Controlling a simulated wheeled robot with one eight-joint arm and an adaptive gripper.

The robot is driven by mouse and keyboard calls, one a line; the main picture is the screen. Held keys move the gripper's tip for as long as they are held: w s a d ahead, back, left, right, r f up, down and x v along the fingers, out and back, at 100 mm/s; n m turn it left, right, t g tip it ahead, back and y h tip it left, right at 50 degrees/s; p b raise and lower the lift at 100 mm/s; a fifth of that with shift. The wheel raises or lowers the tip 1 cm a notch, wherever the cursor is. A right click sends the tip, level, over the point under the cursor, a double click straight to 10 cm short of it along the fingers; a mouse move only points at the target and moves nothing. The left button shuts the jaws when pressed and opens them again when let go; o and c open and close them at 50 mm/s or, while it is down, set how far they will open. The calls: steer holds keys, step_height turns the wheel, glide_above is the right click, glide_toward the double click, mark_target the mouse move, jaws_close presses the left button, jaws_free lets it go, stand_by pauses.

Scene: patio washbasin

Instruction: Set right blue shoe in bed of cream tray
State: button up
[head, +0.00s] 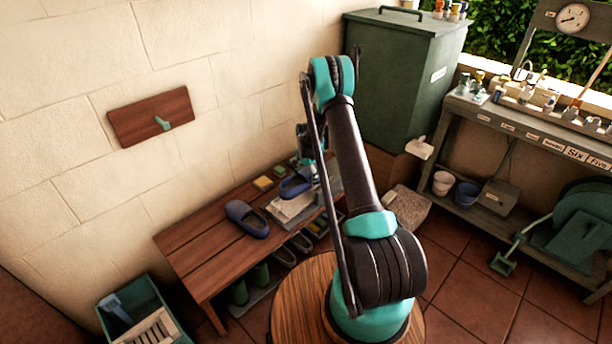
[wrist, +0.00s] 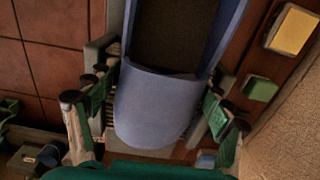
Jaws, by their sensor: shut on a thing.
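The right blue shoe (head: 296,184) is in my gripper (head: 308,165), over the bench by the far end of the cream tray (head: 291,212). In the wrist view the shoe (wrist: 155,105) fills the middle, toe toward me, between the two fingers of my gripper (wrist: 160,122), which are shut on its sides. The head view does not show clearly whether the shoe is clear of the surface below. The other blue shoe (head: 246,219) lies on the bench left of the tray. My arm hides part of the gripper and the tray's right side.
The wooden bench (head: 200,250) stands against the wall. A yellow block (head: 263,183) and a green block (head: 280,170) lie near its back edge, and show at right in the wrist view. More shoes (head: 285,255) sit below the bench. A green bin (head: 405,80) stands beyond.

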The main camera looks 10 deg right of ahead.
mark_target(306, 194)
steer(key=shift+f, duration=3.35)
steer(key=o, duration=1.4)
steer(key=shift+c, duration=0.2)
steer(key=shift+r, duration=0.1)
